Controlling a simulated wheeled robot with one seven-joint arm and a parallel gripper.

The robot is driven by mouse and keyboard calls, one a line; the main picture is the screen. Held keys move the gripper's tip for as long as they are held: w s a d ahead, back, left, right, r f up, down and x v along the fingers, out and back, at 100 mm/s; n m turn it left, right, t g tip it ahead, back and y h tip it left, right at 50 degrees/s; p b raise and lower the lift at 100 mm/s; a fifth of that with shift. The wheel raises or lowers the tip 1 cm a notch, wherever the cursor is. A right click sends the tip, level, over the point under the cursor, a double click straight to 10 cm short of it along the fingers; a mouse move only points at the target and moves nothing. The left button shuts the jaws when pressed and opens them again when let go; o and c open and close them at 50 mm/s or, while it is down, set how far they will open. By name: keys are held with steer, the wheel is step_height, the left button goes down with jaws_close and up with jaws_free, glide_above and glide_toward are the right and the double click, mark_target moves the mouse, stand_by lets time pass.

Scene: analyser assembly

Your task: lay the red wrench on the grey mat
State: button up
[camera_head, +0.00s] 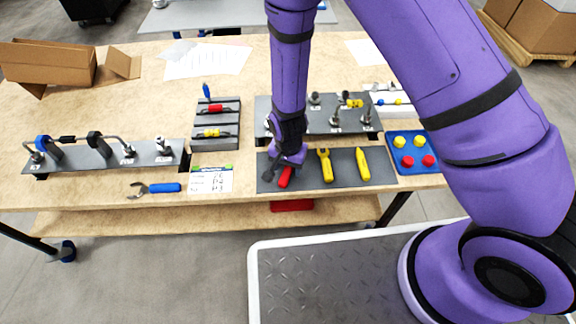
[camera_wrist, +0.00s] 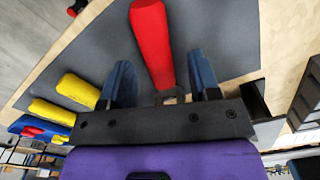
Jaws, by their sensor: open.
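The red wrench (camera_head: 285,178) shows its red handle over the left part of the grey mat (camera_head: 341,180) and appears to lie on it. The handle (camera_wrist: 151,45) is large in the wrist view, with the dark grey mat (camera_wrist: 92,50) around it. The wrench's head end is mostly hidden by my gripper. My gripper (camera_head: 287,160) is low over the left of the mat. In the wrist view, its blue fingers (camera_wrist: 161,80) are apart, one on each side of the wrench, with visible gaps.
A yellow wrench (camera_head: 325,165) and a yellow-handled tool (camera_head: 362,163) lie on the mat to the right. A blue peg board (camera_head: 415,152) stands further right. A dark fixture plate (camera_head: 335,124) stands behind the mat. A blue-handled wrench (camera_head: 165,188) lies left on the table.

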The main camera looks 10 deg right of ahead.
step_height(320, 180, up, 10)
steer(key=shift+r, duration=0.2)
stand_by(0.3)
steer(key=shift+r, duration=0.1)
steer(key=d+r+n+t+y, duration=0.1)
steer(key=d+r, duration=0.5)
steer(key=r, duration=0.7)
steer(key=d+r+n+t+y, duration=0.1)
steer(key=d+r, duration=0.6)
steer(key=r, duration=0.6)
steer(key=s+d+r+n+t+h, duration=0.1)
steer(key=s+d+r, duration=0.5)
steer(key=s, duration=0.2)
steer(key=s+d+r+n+t+h, duration=0.1)
steer(key=s+d+r+t, duration=0.1)
steer(key=s+d+r, duration=0.4)
steer(key=s+r, duration=0.1)
steer(key=s, duration=0.1)
steer(key=shift+s+n, duration=0.4)
